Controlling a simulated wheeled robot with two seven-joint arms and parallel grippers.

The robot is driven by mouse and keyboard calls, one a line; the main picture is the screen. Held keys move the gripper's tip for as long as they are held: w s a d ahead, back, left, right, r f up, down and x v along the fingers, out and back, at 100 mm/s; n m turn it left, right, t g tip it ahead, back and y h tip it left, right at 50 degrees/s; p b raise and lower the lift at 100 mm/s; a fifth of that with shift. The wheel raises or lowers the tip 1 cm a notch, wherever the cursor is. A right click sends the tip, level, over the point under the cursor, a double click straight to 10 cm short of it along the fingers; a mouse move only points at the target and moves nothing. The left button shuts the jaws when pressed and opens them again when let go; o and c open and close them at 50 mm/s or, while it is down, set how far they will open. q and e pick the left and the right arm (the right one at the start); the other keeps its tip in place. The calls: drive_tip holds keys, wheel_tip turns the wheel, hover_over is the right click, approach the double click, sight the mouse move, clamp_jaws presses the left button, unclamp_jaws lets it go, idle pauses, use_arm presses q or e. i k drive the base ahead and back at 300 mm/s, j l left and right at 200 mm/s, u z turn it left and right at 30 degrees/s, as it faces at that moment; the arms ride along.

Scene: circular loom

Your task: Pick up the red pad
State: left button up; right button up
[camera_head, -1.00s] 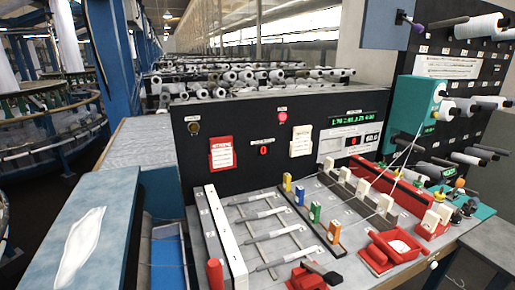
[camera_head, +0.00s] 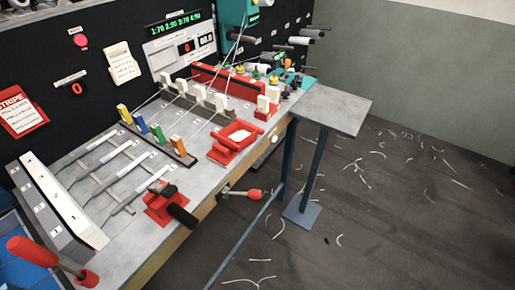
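Several red things are on the grey workbench (camera_head: 130,226), and I cannot tell for certain which is the red pad. A red tray-like block (camera_head: 221,153) with a white patch inside sits near the bench's front edge, right of the middle. A red handle (camera_head: 30,252) with a red base lies at the lower left. Neither gripper is in view.
A black panel with displays (camera_head: 185,48) rises behind the bench. Coloured blocks (camera_head: 158,133) and metal levers stand on the bench. A red-knobbed lever (camera_head: 253,193) sticks out from its front. A small grey side table (camera_head: 325,108) stands right; dark floor with white scraps is open beyond.

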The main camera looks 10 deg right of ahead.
sight(221, 156)
drive_tip(key=u, duration=1.75)
drive_tip(key=z, duration=1.75)
drive_tip(key=l+u, duration=0.3)
drive_tip(key=u, duration=0.15)
drive_tip(key=l+u, duration=0.25)
drive_tip(key=u, duration=0.2)
drive_tip(key=k+l+u, duration=0.15)
drive_tip(key=u, duration=0.3)
drive_tip(key=l, duration=0.1)
